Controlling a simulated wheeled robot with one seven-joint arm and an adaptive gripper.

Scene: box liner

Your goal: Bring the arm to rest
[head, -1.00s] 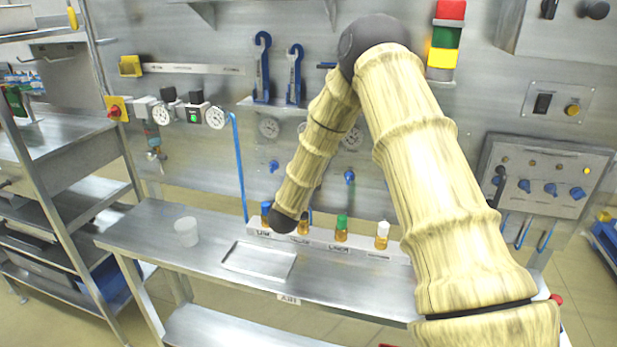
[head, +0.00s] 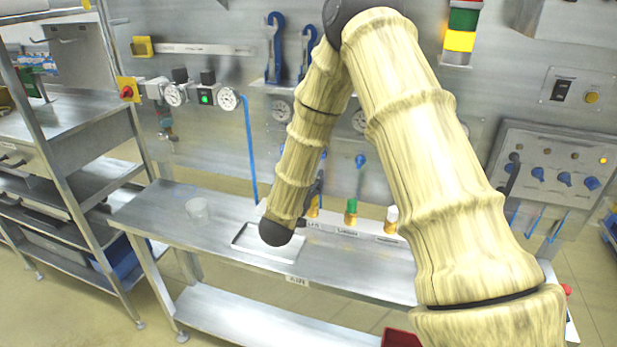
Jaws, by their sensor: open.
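My arm, with wood-patterned links, rises from the lower right of the head view and bends at a dark elbow near the top. Its forearm hangs down to a dark wrist joint (head: 276,232), seen in front of the shallow metal tray (head: 240,238) on the bench. My gripper cannot be made out; the forearm and wrist seem to hide it. A small dark shape shows just right of the forearm, but I cannot tell what it is.
A steel bench (head: 160,215) holds a translucent cup (head: 198,209) and a white rack with bottles, one green-capped (head: 351,211) and one white-capped (head: 391,218). A shelf unit (head: 75,150) stands left. The wall carries gauges and a control panel (head: 550,170). A red box (head: 400,338) shows at the bottom.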

